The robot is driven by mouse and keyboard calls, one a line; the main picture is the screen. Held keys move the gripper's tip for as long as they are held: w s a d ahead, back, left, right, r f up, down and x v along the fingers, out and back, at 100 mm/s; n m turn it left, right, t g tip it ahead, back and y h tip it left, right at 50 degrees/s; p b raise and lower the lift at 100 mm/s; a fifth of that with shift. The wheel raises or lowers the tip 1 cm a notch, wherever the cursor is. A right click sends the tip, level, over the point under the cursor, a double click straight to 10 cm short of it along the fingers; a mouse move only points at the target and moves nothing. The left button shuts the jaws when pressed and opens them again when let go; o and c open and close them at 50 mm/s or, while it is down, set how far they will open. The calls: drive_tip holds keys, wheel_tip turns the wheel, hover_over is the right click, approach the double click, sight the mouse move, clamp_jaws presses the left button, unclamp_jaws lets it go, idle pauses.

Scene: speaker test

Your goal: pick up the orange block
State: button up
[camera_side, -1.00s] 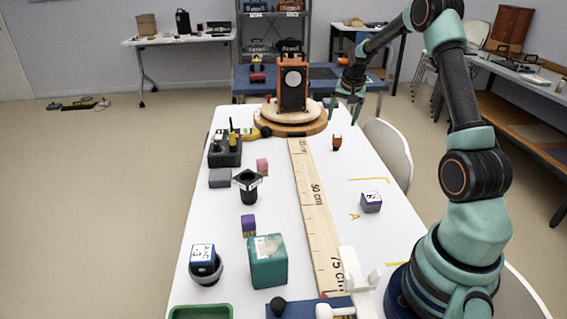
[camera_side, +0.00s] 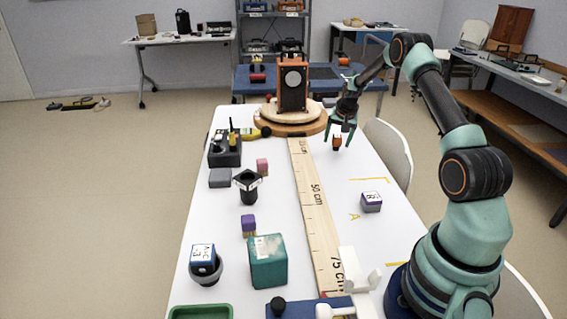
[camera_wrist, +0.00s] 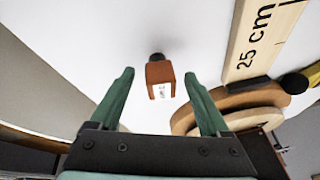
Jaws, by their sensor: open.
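The orange block (camera_side: 337,142) is small, with a dark part beneath or behind it, on the white table near its far right side. In the wrist view the orange block (camera_wrist: 160,78) shows a white label on one face and a dark round part beyond it. My gripper (camera_side: 342,138) is open and points down over the block in the side view. In the wrist view my gripper's two green fingers (camera_wrist: 158,78) are spread left and right of the block, with gaps on both sides. Whether the fingertips reach the block's height is unclear.
A long wooden ruler (camera_side: 315,210) lies left of the block. An orange speaker (camera_side: 292,88) stands on round wooden discs (camera_side: 268,128) beyond it. A purple lettered block (camera_side: 371,202) sits nearer on the right. The table around the block is mostly clear.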

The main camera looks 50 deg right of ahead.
drive_tip(key=shift+w+f, duration=0.1)
drive_tip(key=shift+f, duration=0.2)
drive_tip(key=shift+c, duration=0.3)
clamp_jaws()
drive_tip(key=shift+r, duration=0.1)
